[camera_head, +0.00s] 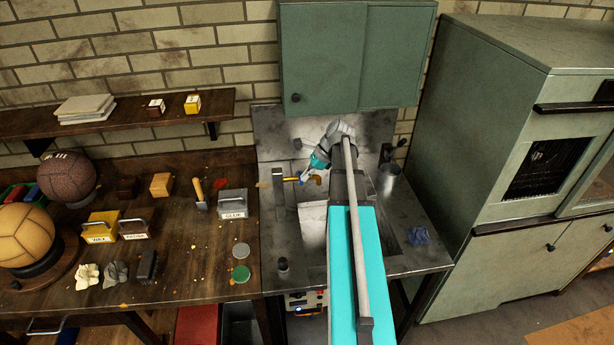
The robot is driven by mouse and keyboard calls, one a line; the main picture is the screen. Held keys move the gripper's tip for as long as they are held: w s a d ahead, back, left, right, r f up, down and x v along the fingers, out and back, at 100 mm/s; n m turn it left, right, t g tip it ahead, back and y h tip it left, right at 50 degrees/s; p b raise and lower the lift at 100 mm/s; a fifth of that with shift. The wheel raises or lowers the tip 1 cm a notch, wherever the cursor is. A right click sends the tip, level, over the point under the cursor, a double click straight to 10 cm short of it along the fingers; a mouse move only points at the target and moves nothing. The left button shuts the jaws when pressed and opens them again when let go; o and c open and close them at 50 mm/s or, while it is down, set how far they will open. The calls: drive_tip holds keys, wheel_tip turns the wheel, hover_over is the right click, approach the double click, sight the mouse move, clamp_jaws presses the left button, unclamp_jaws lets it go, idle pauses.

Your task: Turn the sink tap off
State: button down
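The sink (391,252) is a grey metal unit against the brick wall. The brass-coloured tap (290,179) is at its back left, with part of it showing beside my gripper. My arm reaches over the basin and hides much of it. My gripper (304,179) is at the tap, its tip close to or touching the brass part; I cannot tell which. The fingers are too small to tell whether they are open or shut. The tap's handle position and any running water cannot be made out.
A green wall cabinet (335,60) hangs above the sink. A metal cup (388,178) stands at the sink's right, with a blue cloth (418,235) nearby. A wooden workbench (190,262) with balls and tins is at left. A large green cabinet (480,130) stands at right.

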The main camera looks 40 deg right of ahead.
drive_tip(key=shift+w+d+f, duration=0.15)
drive_tip(key=shift+d, duration=0.4)
drive_tip(key=p+v, duration=1.1)
drive_tip(key=v, duration=0.3)
drive_tip(key=shift+p, duration=0.4)
drive_tip(key=shift+w+f, duration=0.1)
idle(0.7)
drive_tip(key=s+a+f+n+g+h+b, duration=0.1)
drive_tip(key=a+f+n+b, duration=0.4)
drive_tip(key=a, duration=0.8)
drive_tip(key=s+a+f+n+g+h+b, duration=0.1)
drive_tip(key=a+f+n+b, duration=0.4)
drive_tip(key=a+n, duration=0.6)
drive_tip(key=s+a+f+n+g+h+b, duration=0.1)
drive_tip(key=a+f+n+b, duration=0.4)
drive_tip(key=a, duration=1)
wheel_tip(320, 180, down, 4)
drive_tip(key=s+n+h, duration=0.1)
drive_tip(key=n+h, duration=0.1)
drive_tip(key=n, duration=0.1)
drive_tip(key=shift+s+a+h+b, duration=0.25)
drive_tip(key=shift+h+b, duration=0.15)
